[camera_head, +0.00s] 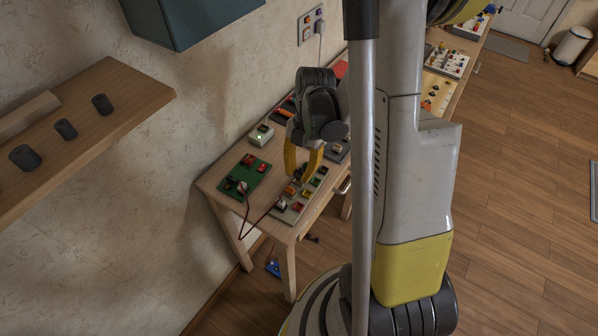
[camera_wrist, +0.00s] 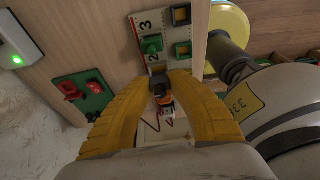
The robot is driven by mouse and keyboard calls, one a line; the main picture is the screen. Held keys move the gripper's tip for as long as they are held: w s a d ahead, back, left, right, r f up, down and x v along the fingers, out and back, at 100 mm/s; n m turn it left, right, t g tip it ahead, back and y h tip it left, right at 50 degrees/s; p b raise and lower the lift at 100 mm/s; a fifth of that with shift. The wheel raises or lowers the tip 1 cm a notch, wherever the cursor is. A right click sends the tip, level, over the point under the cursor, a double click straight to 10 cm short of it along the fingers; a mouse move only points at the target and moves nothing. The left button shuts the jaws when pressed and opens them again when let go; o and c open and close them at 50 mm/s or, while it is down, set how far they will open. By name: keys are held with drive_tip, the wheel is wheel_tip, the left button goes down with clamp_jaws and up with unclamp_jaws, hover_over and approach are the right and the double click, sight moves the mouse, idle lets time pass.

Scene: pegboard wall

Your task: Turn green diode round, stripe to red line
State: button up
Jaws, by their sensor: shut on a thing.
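My gripper (camera_wrist: 161,75) has its yellow fingers closed on a small part over the numbered board (camera_wrist: 141,22). The fingertips hide most of that part, and I cannot tell whether it is the green diode. A green block (camera_wrist: 151,44) sits on the board just beyond the fingertips, near the 3 and the 2. A dark and orange piece (camera_wrist: 165,101) shows in the gap between the fingers. In the head view my gripper (camera_head: 301,176) points down at the board (camera_head: 288,216) near the table's front. No stripe is clear in either view; red marks run along the board's edge.
A green board (camera_head: 239,187) with red parts lies left of the numbered board, and a dark wire loops between them. A pale box (camera_head: 261,134) with a green light stands behind. A wooden shelf (camera_head: 120,100) juts from the wall at left.

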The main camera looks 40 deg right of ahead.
sight(298, 171)
drive_tip(key=shift+f+b, duration=0.9)
drive_tip(key=shift+f, duration=0.1)
drive_tip(key=o, duration=0.9)
drive_tip(key=shift+r, duration=0.15)
drive_tip(key=shift+r+p, duration=1.85)
drive_tip(key=shift+r, duration=0.55)
